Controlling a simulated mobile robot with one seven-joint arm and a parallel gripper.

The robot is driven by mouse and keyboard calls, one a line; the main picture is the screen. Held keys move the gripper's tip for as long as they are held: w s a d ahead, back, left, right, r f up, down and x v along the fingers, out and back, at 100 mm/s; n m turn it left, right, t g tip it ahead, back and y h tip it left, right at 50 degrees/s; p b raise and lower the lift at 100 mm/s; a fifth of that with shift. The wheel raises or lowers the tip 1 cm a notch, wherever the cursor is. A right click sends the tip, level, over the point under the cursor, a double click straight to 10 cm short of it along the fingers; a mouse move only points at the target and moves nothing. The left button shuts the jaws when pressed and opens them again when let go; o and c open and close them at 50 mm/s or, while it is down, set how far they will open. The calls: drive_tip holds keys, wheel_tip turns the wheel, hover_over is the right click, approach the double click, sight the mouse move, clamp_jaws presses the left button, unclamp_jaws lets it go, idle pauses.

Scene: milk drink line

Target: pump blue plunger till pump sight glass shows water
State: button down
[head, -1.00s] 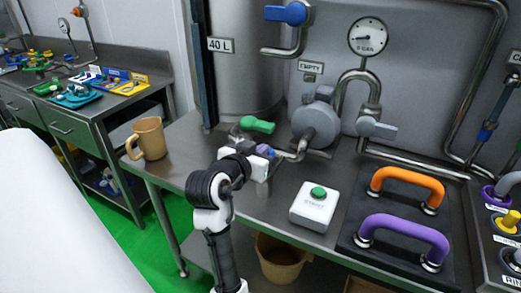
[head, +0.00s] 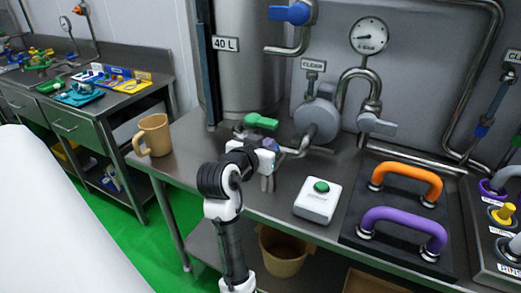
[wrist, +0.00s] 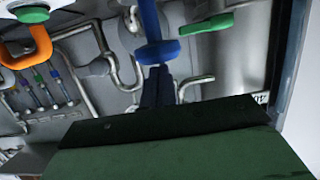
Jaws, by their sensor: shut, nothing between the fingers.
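The blue plunger (head: 270,144) shows small behind my white gripper (head: 267,181) in the head view, in front of the round grey pump (head: 317,121). In the wrist view a blue knob on a blue stem (wrist: 151,22) stands just beyond my dark fingers (wrist: 158,87). My gripper is shut and empty. I cannot tell whether its fingertips touch the plunger. A small plate (head: 313,65) above the pump appears to read CLEAR. I cannot make out water or a separate sight glass.
A green lever (head: 261,121) sits behind my gripper. A white box with a green button (head: 318,201) is to the right, beside orange (head: 407,181) and purple (head: 405,228) handles. A tan mug (head: 153,135) stands left. The 40 L tank (head: 252,75) is behind.

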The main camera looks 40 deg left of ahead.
drive_tip(key=b+v, duration=0.3)
drive_tip(key=v, duration=0.7)
drive_tip(key=shift+r, duration=0.2)
drive_tip(key=shift+r, duration=0.1)
idle(1.3)
